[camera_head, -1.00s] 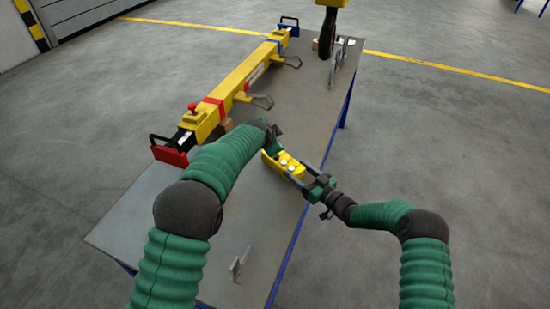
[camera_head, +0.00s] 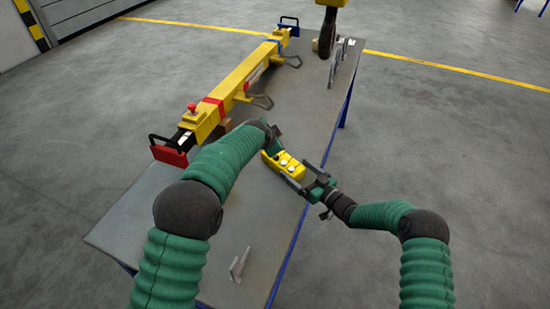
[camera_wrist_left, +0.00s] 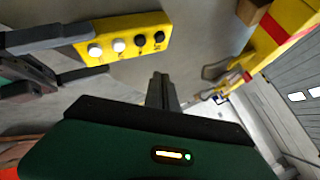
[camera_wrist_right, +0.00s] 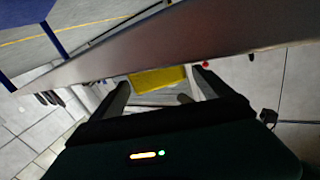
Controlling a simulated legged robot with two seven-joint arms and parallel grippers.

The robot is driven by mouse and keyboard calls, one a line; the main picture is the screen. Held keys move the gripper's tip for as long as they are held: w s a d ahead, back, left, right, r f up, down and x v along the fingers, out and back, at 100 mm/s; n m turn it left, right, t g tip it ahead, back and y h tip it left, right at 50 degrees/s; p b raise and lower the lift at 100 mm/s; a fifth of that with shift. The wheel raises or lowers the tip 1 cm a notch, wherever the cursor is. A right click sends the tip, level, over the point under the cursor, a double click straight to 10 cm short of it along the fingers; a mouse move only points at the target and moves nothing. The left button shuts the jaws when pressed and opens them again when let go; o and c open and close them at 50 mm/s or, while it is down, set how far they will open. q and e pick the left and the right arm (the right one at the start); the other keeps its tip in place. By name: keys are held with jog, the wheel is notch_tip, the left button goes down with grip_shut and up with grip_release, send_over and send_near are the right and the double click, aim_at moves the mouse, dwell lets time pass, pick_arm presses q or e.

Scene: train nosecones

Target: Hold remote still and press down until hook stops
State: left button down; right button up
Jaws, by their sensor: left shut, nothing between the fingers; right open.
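The yellow remote (camera_head: 285,164) with white and black buttons is at the table's right edge, also in the left wrist view (camera_wrist_left: 130,38). My right gripper (camera_head: 300,178) is open at the remote's near end; its fingers lie apart on either side there. In the right wrist view the remote (camera_wrist_right: 157,78) shows between the fingertips; contact is unclear. My left gripper (camera_wrist_left: 163,86) is shut and empty, beside the remote, with its tips clear of the buttons. A dark hook (camera_head: 327,35) hangs from a yellow block (camera_head: 332,3) at the table's far end.
A yellow lifting beam (camera_head: 235,90) with red and blue ends and side hooks lies along the table's left side. Metal brackets (camera_head: 342,62) stand near the hanging hook. A small bracket (camera_head: 239,264) is on the near table top (camera_head: 150,220), otherwise mostly bare.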

pick_arm(q)
jog(key=s+a+n+g+y+p, duration=0.1)
jog(key=s+a+n+g, duration=0.15)
jog(key=s+a, duration=0.5)
jog(key=s+a+n+g+y+p, duration=0.15)
jog(key=s+a+n, duration=0.3)
jog(key=s, duration=0.65)
pick_arm(e)
jog(key=s+d+r+m+g+h, duration=0.3)
jog(key=s+d+r+g+h, duration=0.15)
jog(key=s+d+h, duration=0.75)
pick_arm(q)
jog(key=s+a+f+n+g, duration=0.1)
jog(key=s+a+n, duration=0.1)
jog(key=s, duration=1)
jog(key=s+a+f+n+g+p, duration=0.1)
jog(key=s+a+n, duration=0.2)
jog(key=s, duration=0.9)
jog(key=shift+a, duration=0.6)
pick_arm(e)
jog(key=s+r+m+g, duration=0.2)
jog(key=s+g, duration=0.1)
jog(key=s, duration=1)
jog(key=s+r+m+g, duration=0.2)
jog(key=s+g, duration=0.1)
jog(key=s, duration=1)
jog(key=shift+d, duration=0.45)
